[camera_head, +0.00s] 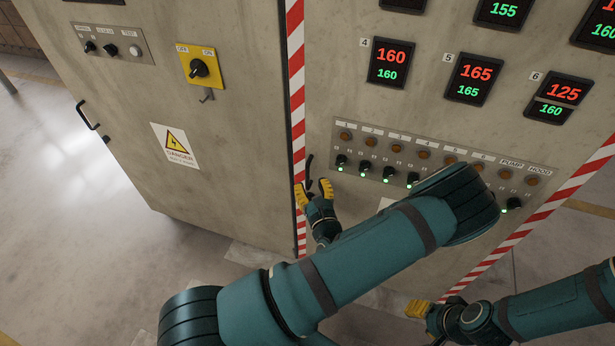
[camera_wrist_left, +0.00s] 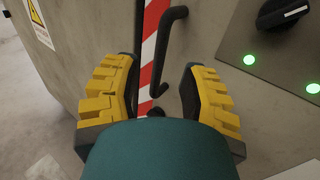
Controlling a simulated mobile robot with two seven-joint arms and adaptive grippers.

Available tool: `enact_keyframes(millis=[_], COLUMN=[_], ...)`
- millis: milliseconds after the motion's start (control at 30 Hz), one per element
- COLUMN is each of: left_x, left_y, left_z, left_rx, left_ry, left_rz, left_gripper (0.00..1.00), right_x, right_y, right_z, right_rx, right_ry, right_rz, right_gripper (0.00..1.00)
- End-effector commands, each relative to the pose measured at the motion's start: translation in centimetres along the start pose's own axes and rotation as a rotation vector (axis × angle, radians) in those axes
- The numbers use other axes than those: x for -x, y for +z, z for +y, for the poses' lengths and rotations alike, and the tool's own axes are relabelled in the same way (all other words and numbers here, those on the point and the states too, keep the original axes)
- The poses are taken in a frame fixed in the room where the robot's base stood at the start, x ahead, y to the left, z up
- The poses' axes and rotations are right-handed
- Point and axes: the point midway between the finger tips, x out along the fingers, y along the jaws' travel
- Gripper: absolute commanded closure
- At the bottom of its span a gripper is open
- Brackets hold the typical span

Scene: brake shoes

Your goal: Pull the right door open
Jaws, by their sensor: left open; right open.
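The right door (camera_head: 350,220) is a beige cabinet panel bordered by red-and-white striped tape, carrying displays and a row of knobs. Its black bar handle (camera_head: 309,168) is upright near its left edge, beside the striped tape. In the left wrist view the handle (camera_wrist_left: 163,50) shows between and ahead of the two yellow-padded fingers. My left gripper (camera_head: 314,192) is open at the lower part of the handle; I cannot tell whether a finger touches it. My right gripper (camera_head: 420,309) is low at the right, open, partly hidden by its own arm. The door looks closed.
The left door (camera_head: 110,130) has a danger sign (camera_head: 175,146), a yellow rotary switch (camera_head: 200,66) and its own black handle (camera_head: 88,115). Knobs (camera_head: 388,172) with green lights stick out to the right of my left gripper. Open floor (camera_head: 60,240) lies at lower left.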

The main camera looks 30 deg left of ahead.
Motion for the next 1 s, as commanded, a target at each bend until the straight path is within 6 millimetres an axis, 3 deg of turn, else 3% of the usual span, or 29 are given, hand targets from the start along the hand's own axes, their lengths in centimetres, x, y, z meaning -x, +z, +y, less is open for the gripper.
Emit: enact_keyframes(millis=[100, 300, 667, 700, 800, 1000], left_x=[-2.0, -3.9, -4.4, -4.4, -4.4, -4.3], left_y=[-0.1, -0.1, 0.0, 0.0, 0.0, 0.0], left_z=[0.1, 0.0, 0.0, 0.0, 0.0, 0.0], left_rx=[0.001, 0.001, 0.001, 0.001, 0.0, 0.0], left_ry=[0.002, 0.001, 0.001, 0.001, 0.001, 0.001], left_rz=[0.0, 0.001, 0.001, 0.001, 0.001, 0.001], left_gripper=[0.58, 0.58, 0.58, 0.62, 0.97, 1.0], right_x=[-0.4, -0.6, -0.6, -0.6, -0.6, -0.6], right_y=[0.0, -0.1, -0.1, -0.1, -0.1, -0.1], right_z=[0.1, 0.2, 0.2, 0.2, 0.2, 0.2], right_rx=[0.0, 0.0, 0.0, 0.0, 0.0, 0.0], right_ry=[0.0, 0.0, 0.0, 0.0, 0.0, 0.0], right_rz=[0.002, 0.003, 0.004, 0.004, 0.004, 0.004], right_gripper=[0.53, 0.53, 0.53, 0.53, 0.53, 0.53])
